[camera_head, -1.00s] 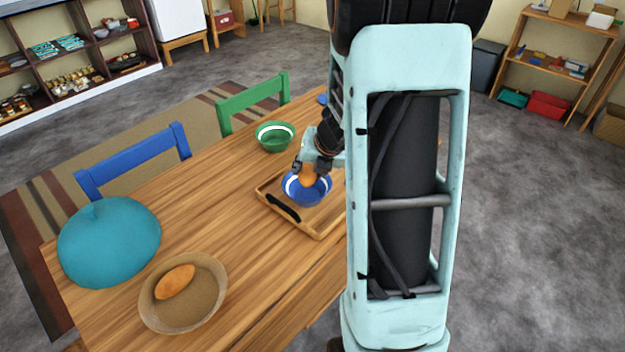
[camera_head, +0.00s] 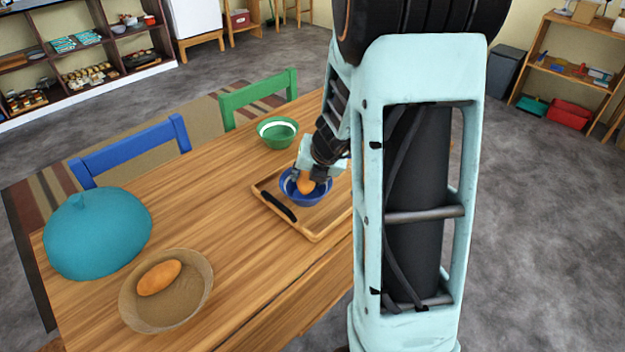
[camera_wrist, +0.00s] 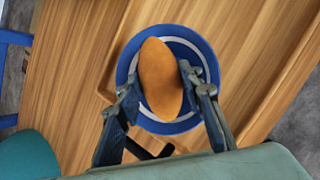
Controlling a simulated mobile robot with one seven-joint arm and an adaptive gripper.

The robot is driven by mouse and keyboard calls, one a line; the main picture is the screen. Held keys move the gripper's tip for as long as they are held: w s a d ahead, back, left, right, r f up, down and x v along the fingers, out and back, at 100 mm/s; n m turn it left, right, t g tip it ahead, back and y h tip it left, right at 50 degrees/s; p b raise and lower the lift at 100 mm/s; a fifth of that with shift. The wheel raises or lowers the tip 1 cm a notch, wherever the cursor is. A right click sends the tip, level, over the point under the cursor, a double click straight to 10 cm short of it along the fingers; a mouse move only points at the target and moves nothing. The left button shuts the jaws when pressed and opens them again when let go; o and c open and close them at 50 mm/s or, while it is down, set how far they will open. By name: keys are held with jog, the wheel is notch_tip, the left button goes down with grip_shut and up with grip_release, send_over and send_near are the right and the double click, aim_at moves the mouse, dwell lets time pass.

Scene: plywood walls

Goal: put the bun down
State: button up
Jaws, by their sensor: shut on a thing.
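My gripper (camera_head: 308,178) is shut on an orange-brown bun (camera_head: 305,184), one finger on each side of it. The bun shows large between the fingers in the wrist view (camera_wrist: 160,80). A blue bowl with a white ring (camera_head: 306,199) is directly below, on the wooden tray (camera_head: 315,236). In the head view the bun is within the bowl's opening; I cannot tell whether it touches the bottom. The blue bowl also shows around the bun in the wrist view (camera_wrist: 208,65). My arm hides the tray's right part.
A tan bowl (camera_head: 195,305) holding another bun (camera_head: 159,278) stands at the table's near left, beside a teal domed lid (camera_head: 97,232). A green bowl (camera_head: 278,133) stands behind the tray. Blue (camera_head: 130,150) and green (camera_head: 258,95) chairs line the far edge. The table's middle is clear.

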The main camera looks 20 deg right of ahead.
jog(key=shift+f+b, duration=0.55)
jog(key=shift+f, duration=0.1)
jog(key=o, duration=1.2)
jog(key=shift+c, duration=0.2)
jog(key=shift+r, duration=0.2)
jog(key=shift+r+p, duration=0.3)
jog(key=shift+p, duration=0.15)
jog(key=p+v, duration=0.7)
jog(key=v, duration=0.5)
jog(key=shift+r, duration=0.2)
